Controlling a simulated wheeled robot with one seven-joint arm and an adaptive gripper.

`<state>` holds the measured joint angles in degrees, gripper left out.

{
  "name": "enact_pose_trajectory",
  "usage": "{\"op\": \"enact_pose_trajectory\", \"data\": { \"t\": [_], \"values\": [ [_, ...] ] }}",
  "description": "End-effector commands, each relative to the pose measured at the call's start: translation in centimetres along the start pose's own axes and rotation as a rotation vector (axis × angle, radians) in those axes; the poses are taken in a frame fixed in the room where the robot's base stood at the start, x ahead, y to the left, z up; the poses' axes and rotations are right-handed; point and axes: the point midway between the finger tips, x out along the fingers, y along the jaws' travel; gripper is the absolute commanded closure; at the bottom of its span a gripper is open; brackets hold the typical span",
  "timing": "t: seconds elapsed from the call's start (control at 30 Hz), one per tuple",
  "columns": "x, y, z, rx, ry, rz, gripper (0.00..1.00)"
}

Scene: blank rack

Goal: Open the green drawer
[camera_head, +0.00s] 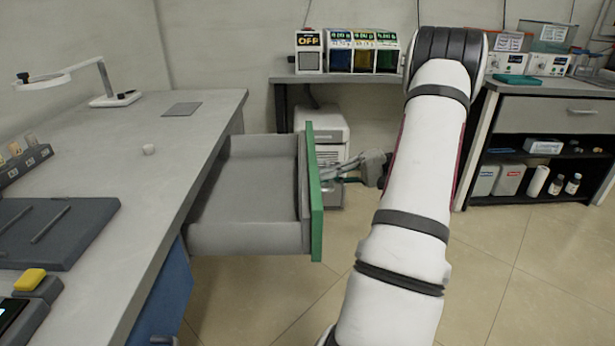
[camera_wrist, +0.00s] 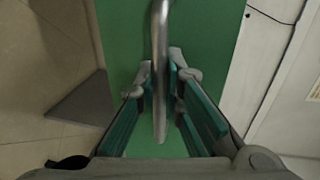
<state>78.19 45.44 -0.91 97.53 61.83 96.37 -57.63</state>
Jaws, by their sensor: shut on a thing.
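The green drawer (camera_head: 315,192) is pulled well out from under the left workbench, and its grey interior (camera_head: 245,190) is open and looks empty. In the wrist view, its green front (camera_wrist: 120,40) fills the middle, with a metal bar handle (camera_wrist: 160,60) running down the centre. My gripper (camera_wrist: 161,75) has one finger on each side of the handle and is shut on it. In the head view, my gripper (camera_head: 335,170) is at the outer face of the green front, and the handle is hidden there.
A blue drawer front (camera_head: 165,295) sits below. A white appliance (camera_head: 322,130) stands behind the green drawer. Floor (camera_head: 530,270) to the right is clear.

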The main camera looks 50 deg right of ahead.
Motion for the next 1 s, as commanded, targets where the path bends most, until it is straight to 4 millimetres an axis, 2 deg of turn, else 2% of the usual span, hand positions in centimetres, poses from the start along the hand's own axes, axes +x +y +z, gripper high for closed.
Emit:
{"op": "enact_pose_trajectory", "data": {
  "t": [0.1, 0.3, 0.77, 0.8, 0.83, 1.0],
  "values": [
    [-1.6, 0.4, -0.1, 0.001, 0.006, 0.003, 1.0],
    [-3.1, 0.7, -0.1, 0.001, 0.005, 0.003, 1.0],
    [-3.5, 0.8, -0.1, -0.001, 0.004, 0.003, 1.0],
    [-3.5, 0.8, -0.1, -0.001, 0.004, 0.003, 0.89],
    [-3.5, 0.8, -0.1, -0.001, 0.004, 0.003, 0.82],
    [-3.4, 0.8, -0.1, 0.0, 0.002, 0.002, 0.82]
  ]
}}
